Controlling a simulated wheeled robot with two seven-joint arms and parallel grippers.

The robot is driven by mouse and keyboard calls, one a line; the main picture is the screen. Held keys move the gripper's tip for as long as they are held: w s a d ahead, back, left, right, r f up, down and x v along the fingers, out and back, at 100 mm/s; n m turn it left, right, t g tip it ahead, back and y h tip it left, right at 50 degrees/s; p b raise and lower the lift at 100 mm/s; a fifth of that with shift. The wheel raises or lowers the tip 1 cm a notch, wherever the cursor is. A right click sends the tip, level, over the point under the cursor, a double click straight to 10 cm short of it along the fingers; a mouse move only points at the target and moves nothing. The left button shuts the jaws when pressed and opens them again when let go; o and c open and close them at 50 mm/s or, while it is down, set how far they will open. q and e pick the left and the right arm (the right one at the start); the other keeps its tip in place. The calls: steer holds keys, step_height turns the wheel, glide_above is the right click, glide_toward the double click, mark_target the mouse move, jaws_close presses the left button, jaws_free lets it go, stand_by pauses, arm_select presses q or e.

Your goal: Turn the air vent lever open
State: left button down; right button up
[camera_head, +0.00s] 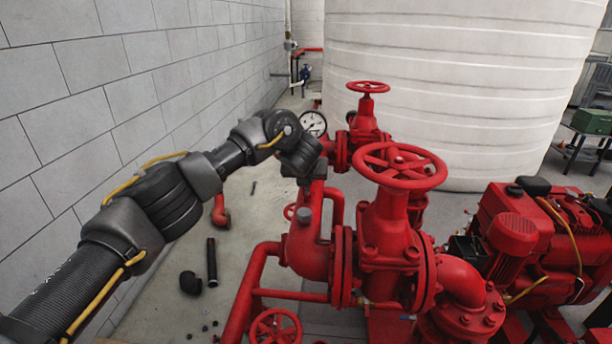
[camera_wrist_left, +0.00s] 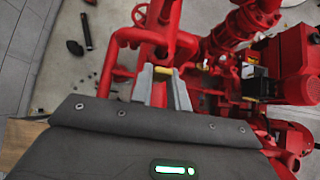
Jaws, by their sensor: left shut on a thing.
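In the left wrist view, my left gripper (camera_wrist_left: 162,82) has its two pale fingers close around a small yellow piece (camera_wrist_left: 163,71), which looks like the air vent lever's handle. The gripper is shut on it. Red pump pipework (camera_wrist_left: 185,45) lies just beyond the fingertips. In the head view, my left arm reaches in from the left, and its wrist end is above the red pump body (camera_head: 308,248), beside the pressure gauge. The fingertips and the lever cannot be made out there. The lever's angle is unclear. My right gripper is in neither view.
A large red handwheel (camera_head: 400,166) stands right of my left wrist, with a smaller one (camera_head: 367,87) behind. The white gauge (camera_head: 313,124) is close to the wrist. A block wall (camera_head: 75,100) runs along the left. A red engine (camera_head: 545,235) stands at right.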

arm_select(q)
steer(key=shift+s+f, duration=0.1)
steer(key=shift+f, duration=0.1)
steer(key=c, duration=1.3)
jaws_free()
steer(key=shift+c, duration=0.2)
steer(key=shift+r, duration=0.1)
steer(key=v, duration=1)
steer(key=shift+s+r, duration=0.2)
steer(key=shift+r, duration=0.05)
